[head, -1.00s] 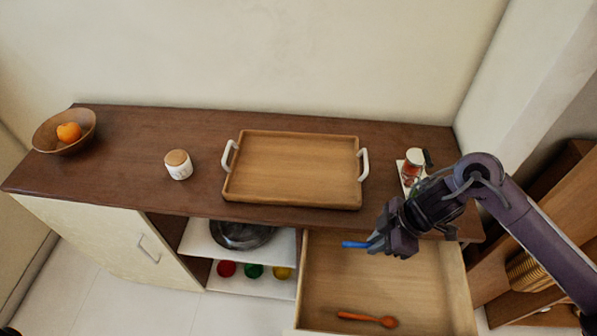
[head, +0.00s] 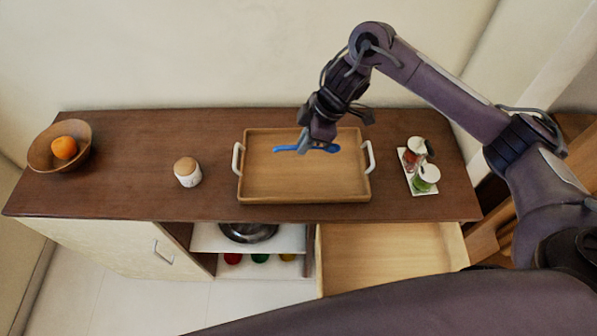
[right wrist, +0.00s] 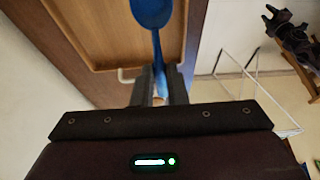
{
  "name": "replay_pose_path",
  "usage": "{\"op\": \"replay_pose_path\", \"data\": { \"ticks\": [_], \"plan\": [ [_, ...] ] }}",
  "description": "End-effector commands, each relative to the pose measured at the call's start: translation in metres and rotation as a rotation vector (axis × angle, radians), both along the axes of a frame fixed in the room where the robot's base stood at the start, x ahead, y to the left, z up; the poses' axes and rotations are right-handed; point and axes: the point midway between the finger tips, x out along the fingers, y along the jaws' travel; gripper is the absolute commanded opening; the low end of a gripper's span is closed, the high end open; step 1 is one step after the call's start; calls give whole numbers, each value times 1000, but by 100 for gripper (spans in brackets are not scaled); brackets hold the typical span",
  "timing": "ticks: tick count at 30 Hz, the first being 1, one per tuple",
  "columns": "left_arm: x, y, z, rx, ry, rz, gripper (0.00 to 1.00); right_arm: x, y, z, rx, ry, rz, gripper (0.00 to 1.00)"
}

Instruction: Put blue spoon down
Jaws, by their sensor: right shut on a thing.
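The blue spoon (head: 288,149) is in my right gripper (head: 318,145), which is shut on it. In the head view the spoon lies level across the picture, over the wooden tray (head: 305,190) with white handles. In the right wrist view the spoon (right wrist: 152,14) points up from between the fingers (right wrist: 160,85), with its bowl over the tray (right wrist: 100,65). Whether the spoon touches the tray is hard to tell; it seems to be above it. My left gripper is not in view.
The tray stands on a brown countertop (head: 130,180). A lidded white jar (head: 188,172) is left of it, and a bowl (head: 42,152) with an orange is at the far left. Shakers on a white stand (head: 408,160) are at the right. An open drawer (head: 390,255) is below.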

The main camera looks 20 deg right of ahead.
Motion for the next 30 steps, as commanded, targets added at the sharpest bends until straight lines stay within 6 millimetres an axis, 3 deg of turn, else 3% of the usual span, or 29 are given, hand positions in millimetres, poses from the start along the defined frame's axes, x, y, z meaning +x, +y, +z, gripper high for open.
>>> {"op": "replay_pose_path", "data": {
  "ticks": [1, 3, 12, 19, 24, 30],
  "plan": [
    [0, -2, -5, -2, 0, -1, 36, -3, 2, -21, 5, 11, -2, 0],
    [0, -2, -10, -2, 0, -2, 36, -2, 2, -40, 5, 9, -3, 0],
    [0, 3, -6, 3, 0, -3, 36, -2, 0, -103, -1, 5, 0, 0],
    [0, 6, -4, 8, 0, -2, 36, -1, 0, -124, 0, 2, 0, 0],
    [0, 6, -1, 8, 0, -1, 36, -1, 1, -150, 1, 3, -1, 0],
    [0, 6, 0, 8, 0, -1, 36, 0, 0, -160, 0, -1, 1, 0]
  ]
}}
